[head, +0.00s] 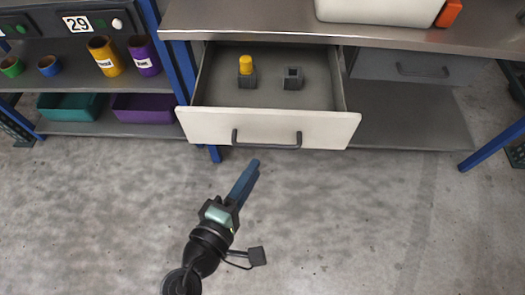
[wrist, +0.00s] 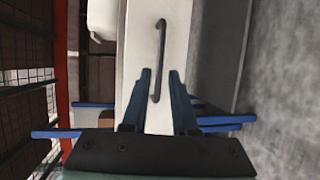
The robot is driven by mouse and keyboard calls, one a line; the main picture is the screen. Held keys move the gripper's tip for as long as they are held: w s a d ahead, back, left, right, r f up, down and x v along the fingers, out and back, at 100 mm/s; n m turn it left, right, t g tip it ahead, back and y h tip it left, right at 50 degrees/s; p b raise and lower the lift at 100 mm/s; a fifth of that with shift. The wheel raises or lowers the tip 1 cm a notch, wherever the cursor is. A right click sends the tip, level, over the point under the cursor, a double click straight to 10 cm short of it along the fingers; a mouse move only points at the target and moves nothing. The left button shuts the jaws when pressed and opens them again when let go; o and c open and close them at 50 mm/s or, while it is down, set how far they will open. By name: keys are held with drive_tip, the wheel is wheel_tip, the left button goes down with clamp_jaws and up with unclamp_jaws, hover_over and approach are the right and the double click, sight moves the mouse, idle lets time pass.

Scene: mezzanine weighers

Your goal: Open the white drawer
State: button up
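The white drawer (head: 205,125) stands pulled out from under the steel bench, its inside showing in the head view. Its white front (wrist: 180,40) also shows in the wrist view. A dark bar handle (head: 267,142) is fixed across the front; in the wrist view the handle (wrist: 161,45) runs upright. My gripper (head: 254,165) is in front of the drawer, just below the handle in the head picture. In the wrist view my gripper's fingers (wrist: 160,72) are apart, with the handle's lower end between them in the picture. I see no finger closed on it.
Inside the drawer are a yellow cylinder (head: 246,65) in a grey holder and an empty grey holder (head: 293,78). A closed grey drawer (head: 420,67) is at the right. Blue legs (head: 490,147) flank the bench. The floor in front is clear.

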drive_tip(key=v, duration=0.4)
drive_tip(key=shift+s, duration=0.1)
idle(0.4)
